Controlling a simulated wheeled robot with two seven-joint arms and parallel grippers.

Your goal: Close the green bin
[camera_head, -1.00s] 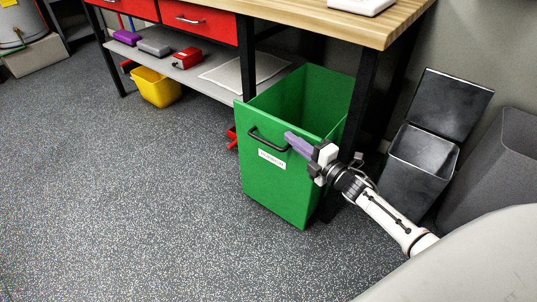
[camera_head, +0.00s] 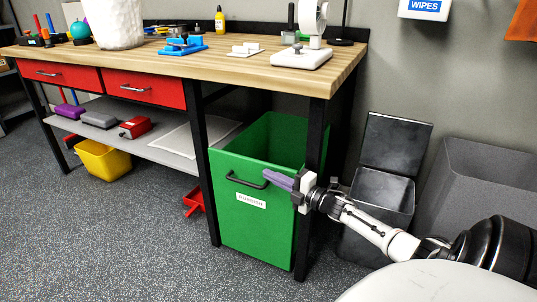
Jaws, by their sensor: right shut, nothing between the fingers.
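The green bin (camera_head: 256,222) with a white label and a dark bar handle (camera_head: 246,182) stands under the right end of the workbench, between its black legs. My right gripper (camera_head: 270,178) is shut, with purple fingers lying at the upper right of the bin's front, by the right end of the handle. I cannot tell whether they touch the panel. My left gripper is out of view.
The workbench (camera_head: 203,62) stands above the bin; its right front leg (camera_head: 316,135) is close behind my right gripper. A dark open-lidded bin (camera_head: 382,190) and a grey bin (camera_head: 470,185) stand right. A yellow bucket (camera_head: 103,161) is at left. The front floor is clear.

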